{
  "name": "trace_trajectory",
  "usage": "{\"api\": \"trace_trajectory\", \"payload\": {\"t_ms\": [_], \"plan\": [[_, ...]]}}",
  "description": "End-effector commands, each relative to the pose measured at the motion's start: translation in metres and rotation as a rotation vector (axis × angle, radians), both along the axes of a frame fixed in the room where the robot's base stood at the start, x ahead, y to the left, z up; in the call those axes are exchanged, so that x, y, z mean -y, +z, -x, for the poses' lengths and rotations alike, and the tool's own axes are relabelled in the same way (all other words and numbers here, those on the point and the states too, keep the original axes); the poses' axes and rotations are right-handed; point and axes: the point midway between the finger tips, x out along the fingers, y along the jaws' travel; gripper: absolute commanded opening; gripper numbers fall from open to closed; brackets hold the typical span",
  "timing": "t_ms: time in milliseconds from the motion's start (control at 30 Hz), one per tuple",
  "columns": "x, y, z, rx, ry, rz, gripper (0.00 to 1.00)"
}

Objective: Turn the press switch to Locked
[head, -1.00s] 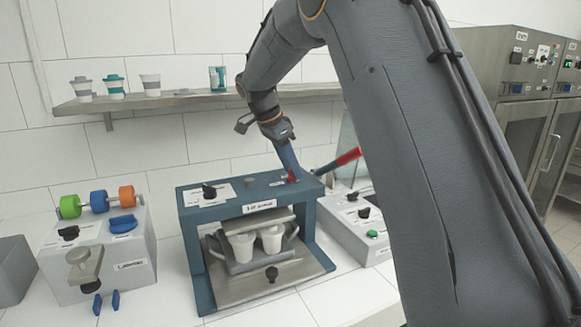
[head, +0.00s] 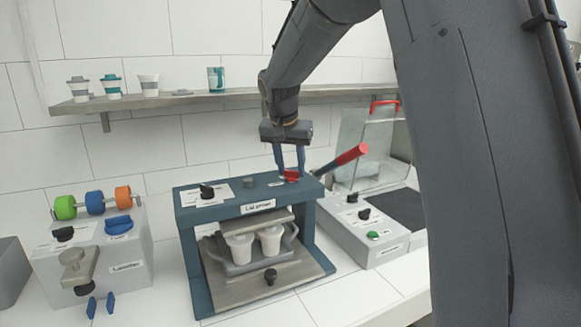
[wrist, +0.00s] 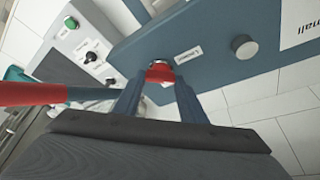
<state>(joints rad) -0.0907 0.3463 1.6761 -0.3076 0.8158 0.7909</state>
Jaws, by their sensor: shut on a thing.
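The blue lid press (head: 190,225) stands on the counter with a small red switch (head: 291,175) on its top right. The switch shows red between my fingertips in the wrist view (wrist: 160,73). My gripper (head: 289,171) points down from above and is shut on the red switch. Its two blue fingers flank the switch in the wrist view (wrist: 158,88). A small white label (wrist: 188,55) lies beside the switch; its text is too small and tilted to read surely. The fingers hide part of the switch, so I cannot tell its setting.
The red-ended lever (head: 350,155) slants up right beside my gripper. A black knob (head: 207,191) and a grey button (head: 249,182) are on the press top. Two white cups (head: 240,247) sit inside the press. A grey control box (head: 365,230) stands at right, a labeller (head: 95,255) at left.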

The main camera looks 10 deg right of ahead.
Motion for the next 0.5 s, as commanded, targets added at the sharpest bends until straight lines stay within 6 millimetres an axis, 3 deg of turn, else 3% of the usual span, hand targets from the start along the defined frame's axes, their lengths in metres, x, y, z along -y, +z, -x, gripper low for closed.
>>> {"api": "trace_trajectory", "payload": {"t_ms": [500], "plan": [[0.0042, 0.0016, 0.0013, 0.001, 0.465, -0.001, 0.15]]}}
